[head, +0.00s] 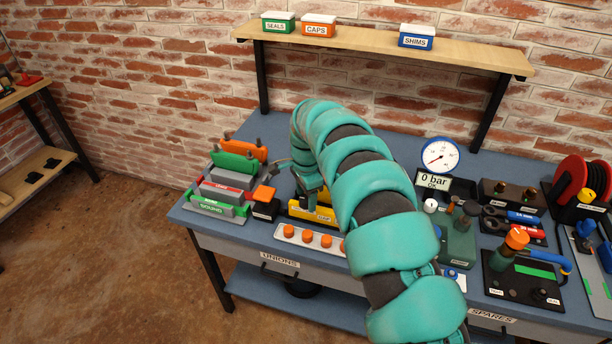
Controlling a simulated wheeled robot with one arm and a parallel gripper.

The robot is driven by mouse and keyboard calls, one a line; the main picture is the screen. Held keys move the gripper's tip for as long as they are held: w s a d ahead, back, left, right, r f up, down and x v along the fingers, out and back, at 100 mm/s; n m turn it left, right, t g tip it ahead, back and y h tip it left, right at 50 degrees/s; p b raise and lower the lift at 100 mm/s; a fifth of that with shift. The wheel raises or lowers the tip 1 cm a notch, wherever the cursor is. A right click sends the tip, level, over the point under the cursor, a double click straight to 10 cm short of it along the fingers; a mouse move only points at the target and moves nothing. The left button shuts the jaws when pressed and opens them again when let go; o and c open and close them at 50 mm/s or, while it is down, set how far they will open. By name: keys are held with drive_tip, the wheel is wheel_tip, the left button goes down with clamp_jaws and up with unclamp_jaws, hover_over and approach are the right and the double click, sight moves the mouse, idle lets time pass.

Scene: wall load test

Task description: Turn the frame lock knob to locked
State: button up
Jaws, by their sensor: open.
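A yellow frame (324,216) with a black-lettered label, too small to read surely, sits on the blue bench, partly hidden by my teal arm. I cannot pick out the frame lock knob or its setting; it may be behind my arm. My gripper (283,166) points down and to the left, above and behind the yellow frame. It is open, and its fingertips are small and hard to make out. An orange-topped black block (264,203) stands just left of the frame.
A rack of coloured blocks (219,195) stands at the left. A strip with several orange caps (308,237) lies along the front edge. A pressure gauge (440,155) reading 0 bar, a green pump (457,241) and a red hose reel (579,180) stand at the right. A wooden shelf (470,58) hangs above.

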sight(306, 198)
wheel_tip(306, 198, up, 17)
drive_tip(key=p, duration=0.8)
drive_tip(key=shift+f, duration=0.1)
